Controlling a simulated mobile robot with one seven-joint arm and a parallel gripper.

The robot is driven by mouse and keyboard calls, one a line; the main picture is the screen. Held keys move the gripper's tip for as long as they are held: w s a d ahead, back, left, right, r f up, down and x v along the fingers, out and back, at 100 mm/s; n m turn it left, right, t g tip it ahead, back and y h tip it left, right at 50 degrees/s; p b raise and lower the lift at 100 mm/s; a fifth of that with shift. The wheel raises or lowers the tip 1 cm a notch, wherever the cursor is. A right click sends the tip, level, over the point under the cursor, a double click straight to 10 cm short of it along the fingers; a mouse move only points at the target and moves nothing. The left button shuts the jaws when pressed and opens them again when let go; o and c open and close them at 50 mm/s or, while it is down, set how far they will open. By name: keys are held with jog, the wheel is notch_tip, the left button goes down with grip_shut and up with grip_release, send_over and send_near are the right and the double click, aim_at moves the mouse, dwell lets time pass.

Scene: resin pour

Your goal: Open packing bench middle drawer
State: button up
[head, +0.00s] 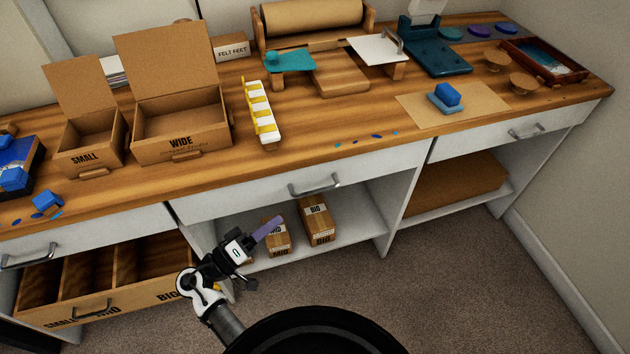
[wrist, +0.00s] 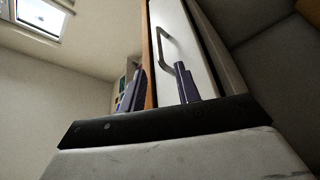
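The packing bench middle drawer (head: 250,197) has a white front that sits flush under the wooden top, so it looks shut. Its grey bar handle (head: 314,185) is near the middle of the front. My gripper (head: 276,222) is in front of the bench, lower and to the left of the handle, apart from it. In the wrist view a drawer front (wrist: 186,75) and a bar handle (wrist: 166,50) show beyond my gripper (wrist: 161,78). Its two purple fingers are apart with nothing between them.
A lower left drawer (head: 106,303) with compartments stands pulled out. Labelled cartons (head: 317,220) stand on the shelf below the middle drawer. Open boxes (head: 180,125), a yellow-and-white rack (head: 262,112) and a blue block (head: 447,95) are on top. Carpet (head: 430,280) in front is clear.

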aim_at(315, 191)
jog(key=p+x, duration=0.3)
jog(key=x, duration=1)
jog(key=shift+s, duration=0.15)
grip_shut()
